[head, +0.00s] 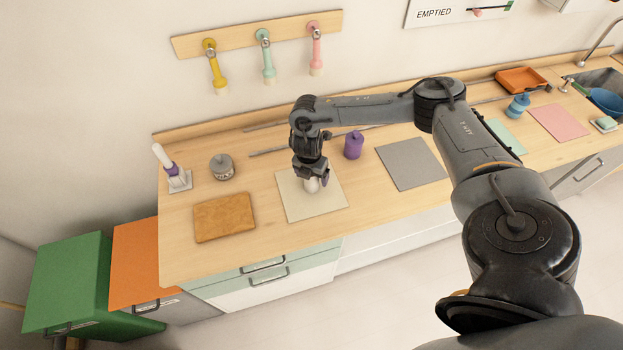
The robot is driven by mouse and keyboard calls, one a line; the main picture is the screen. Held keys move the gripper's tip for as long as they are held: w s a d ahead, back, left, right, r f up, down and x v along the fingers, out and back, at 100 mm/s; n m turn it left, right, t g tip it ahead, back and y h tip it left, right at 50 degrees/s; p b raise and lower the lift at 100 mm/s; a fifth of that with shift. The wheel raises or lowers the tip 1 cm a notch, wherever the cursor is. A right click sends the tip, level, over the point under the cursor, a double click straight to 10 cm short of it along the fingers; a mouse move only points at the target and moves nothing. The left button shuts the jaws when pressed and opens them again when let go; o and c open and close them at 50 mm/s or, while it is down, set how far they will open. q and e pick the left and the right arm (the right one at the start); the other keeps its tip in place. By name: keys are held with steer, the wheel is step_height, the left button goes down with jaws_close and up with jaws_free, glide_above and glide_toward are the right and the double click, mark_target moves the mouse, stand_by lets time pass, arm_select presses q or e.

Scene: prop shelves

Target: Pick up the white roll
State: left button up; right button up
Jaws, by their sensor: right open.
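A small white rounded thing, which looks like the white roll (311,186), sits on a cream mat (331,203) on the wooden counter. My right gripper (313,178) points down right over it, with its open jaws at the roll. The gripper hides the roll's upper part, and I cannot tell whether the fingers touch it. My left gripper is not in view.
A purple canister (353,145) stands close to the right of my gripper. A grey mat (411,164) lies farther right, and a brown board (224,217) lies to the left. A grey jar (222,167) and a brush in a holder (178,180) stand at the left.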

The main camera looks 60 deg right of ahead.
steer(key=c, duration=1)
steer(key=shift+r, duration=0.1)
steer(key=shift+c, duration=0.2)
